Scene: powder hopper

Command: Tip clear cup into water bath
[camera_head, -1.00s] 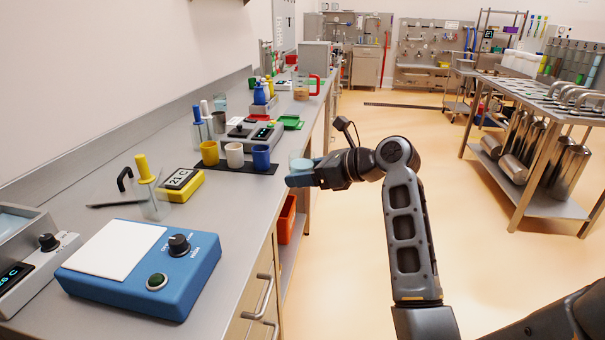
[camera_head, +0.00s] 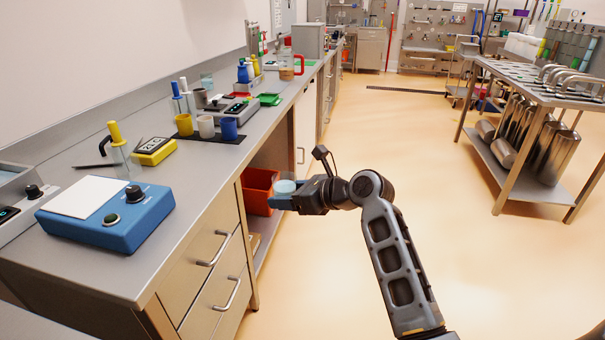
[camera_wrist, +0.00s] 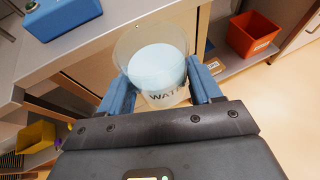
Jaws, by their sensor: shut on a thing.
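My gripper (camera_head: 283,202) is shut on the clear cup (camera_head: 285,187), which holds pale blue liquid. In the wrist view the cup (camera_wrist: 152,45) sits between the two blue fingers of my gripper (camera_wrist: 168,88), with dark lettering starting "WAT" on its side. The cup looks roughly upright and is held out over the floor, in front of the bench's right edge. A grey device with a basin holding pale liquid, likely the water bath (camera_head: 12,172), is partly cut off at the left edge of the head view.
The bench (camera_head: 190,205) carries a blue stirrer with a white plate (camera_head: 120,225), a yellow timer (camera_head: 155,151) and yellow, white and blue cups on a dark mat. A red-orange bin (camera_head: 257,190) stands under the bench. The floor at right is open up to a rack (camera_head: 540,170).

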